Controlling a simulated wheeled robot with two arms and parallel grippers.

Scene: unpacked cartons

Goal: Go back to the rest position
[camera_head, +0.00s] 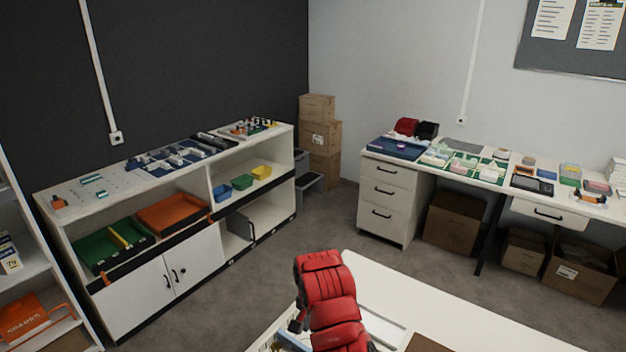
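Neither of my grippers shows in the head view, and no arm of mine can be made out for sure. A red padded object with black parts (328,295) rises at the bottom middle, over the edge of a white table (460,318). I cannot tell exactly what it is. Part of a brown surface shows on this table at the bottom edge.
A white shelf unit (280,139) with trays and coloured bins stands along the dark wall. A white desk (391,219) with drawers stands at the right, with cartons (455,220) beneath. Stacked cartons (320,138) fill the corner. Grey floor (250,290) between them is clear.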

